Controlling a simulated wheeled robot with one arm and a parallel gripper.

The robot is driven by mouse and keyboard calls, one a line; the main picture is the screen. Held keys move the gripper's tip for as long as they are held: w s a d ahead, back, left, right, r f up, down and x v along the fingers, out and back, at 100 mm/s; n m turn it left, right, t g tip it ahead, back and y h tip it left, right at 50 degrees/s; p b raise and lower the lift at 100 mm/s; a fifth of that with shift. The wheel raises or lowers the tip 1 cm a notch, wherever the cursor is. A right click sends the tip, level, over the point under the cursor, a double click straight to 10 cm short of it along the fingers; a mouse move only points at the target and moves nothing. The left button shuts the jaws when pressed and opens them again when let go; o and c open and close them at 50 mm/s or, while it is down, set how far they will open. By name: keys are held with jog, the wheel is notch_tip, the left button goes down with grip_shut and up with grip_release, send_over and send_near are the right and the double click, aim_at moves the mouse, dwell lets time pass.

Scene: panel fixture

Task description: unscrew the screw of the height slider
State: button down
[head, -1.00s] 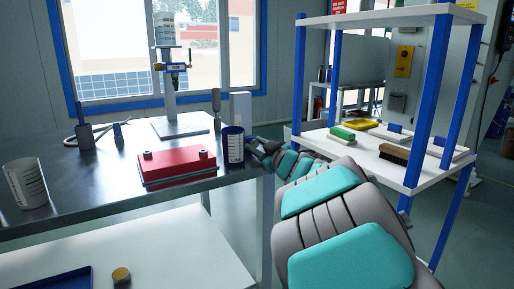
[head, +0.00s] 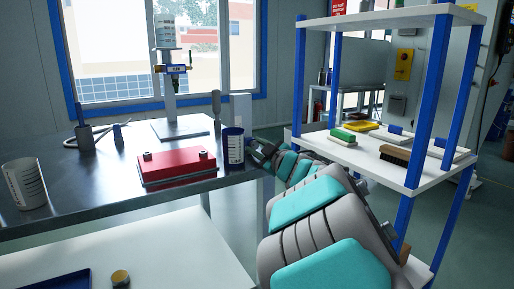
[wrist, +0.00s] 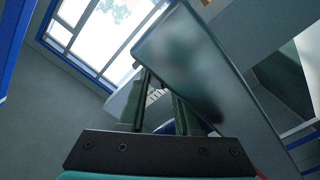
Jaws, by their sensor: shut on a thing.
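My gripper (head: 256,150) is at the table's right edge, beside a dark blue cup with white markings (head: 233,147), far from the slider. In the wrist view my gripper (wrist: 160,100) has something blue and white with lines between its fingers, which appears to be the cup. The grip itself is mostly hidden in the head view. The slider is not seen in the wrist view.
A red box (head: 177,168) lies in front of the stand. A white measuring cup (head: 24,184) and a holder with a blue tool (head: 84,136) stand at the left. A shelf with blue posts (head: 300,75) and brushes is at the right.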

jog(key=c, duration=0.9)
grip_release()
jog(key=shift+v, duration=3.9)
